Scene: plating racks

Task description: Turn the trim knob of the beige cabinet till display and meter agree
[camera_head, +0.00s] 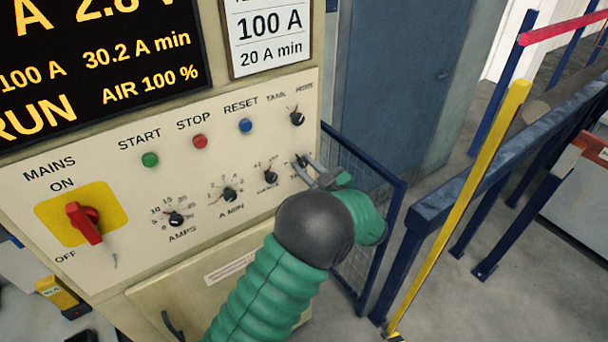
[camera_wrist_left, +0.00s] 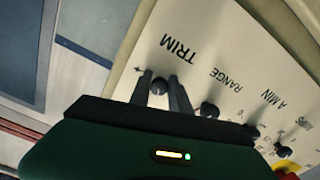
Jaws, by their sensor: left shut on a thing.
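The beige cabinet (camera_head: 120,220) fills the left of the head view, with labelled knobs and buttons on its front panel. The trim knob (camera_wrist_left: 159,86) is a small dark knob below the TRIM label in the left wrist view. My left gripper (camera_head: 303,163) reaches the panel's right edge, its two fingers closed around the trim knob. The same fingers show on both sides of the knob in the left wrist view (camera_wrist_left: 159,90). The display (camera_head: 90,60) reads 100 A, 30.2 A min, RUN and AIR 100 %; its top is cut off. The meter is not clearly seen. My right gripper is not in view.
A range knob (camera_head: 270,178), an A MIN knob (camera_head: 229,195) and an AMPS knob (camera_head: 176,219) sit left of the trim knob. A red mains switch (camera_head: 84,222) is at lower left. A blue mesh fence (camera_head: 362,185) and yellow post (camera_head: 470,190) stand right.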

